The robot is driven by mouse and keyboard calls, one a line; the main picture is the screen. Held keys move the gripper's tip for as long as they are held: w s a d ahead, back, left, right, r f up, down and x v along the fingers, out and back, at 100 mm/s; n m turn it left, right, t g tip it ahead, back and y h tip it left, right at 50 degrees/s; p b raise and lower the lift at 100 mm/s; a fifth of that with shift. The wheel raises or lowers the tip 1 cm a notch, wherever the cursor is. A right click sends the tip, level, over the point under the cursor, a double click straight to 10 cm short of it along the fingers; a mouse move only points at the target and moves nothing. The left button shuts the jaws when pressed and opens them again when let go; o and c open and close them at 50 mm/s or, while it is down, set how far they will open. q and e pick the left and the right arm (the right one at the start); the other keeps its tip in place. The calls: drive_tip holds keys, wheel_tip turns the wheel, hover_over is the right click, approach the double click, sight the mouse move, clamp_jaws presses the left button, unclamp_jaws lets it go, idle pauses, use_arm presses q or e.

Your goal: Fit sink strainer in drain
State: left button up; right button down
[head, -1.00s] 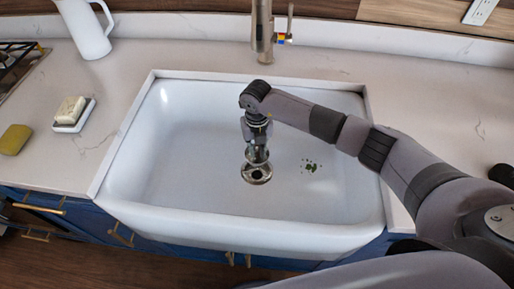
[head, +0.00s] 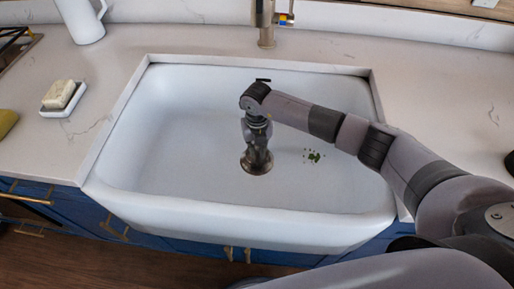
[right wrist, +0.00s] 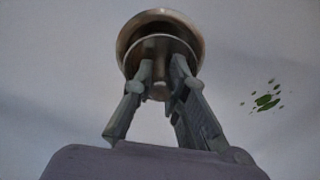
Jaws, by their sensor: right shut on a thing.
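My right gripper (head: 257,158) points down over the drain (head: 257,168) in the sink basin and hides most of it. In the right wrist view, its two fingers (right wrist: 162,78) are closed on the small knob of the round metal strainer (right wrist: 160,48). The drain's metal rim (right wrist: 152,17) shows just behind and around the strainer's far edge. The strainer is at or very close to the drain opening; I cannot tell if it is fully seated. In the head view the strainer is hidden by the gripper. My left gripper is not in view.
The white sink (head: 190,150) has raised walls around the gripper. Green scraps (head: 314,156) lie right of the drain. The faucet (head: 266,25) stands behind the sink. A soap dish (head: 62,105) and a white pitcher (head: 82,20) stand on the left counter.

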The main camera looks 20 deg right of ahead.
sight(257, 156)
drive_tip(key=shift+f+b, duration=1.35)
drive_tip(key=shift+f, duration=0.6)
drive_tip(key=c, duration=1.5)
unclamp_jaws()
drive_tip(key=shift+r, duration=0.15)
wheel_tip(257, 156, up, 12)
drive_tip(key=shift+f, duration=0.1)
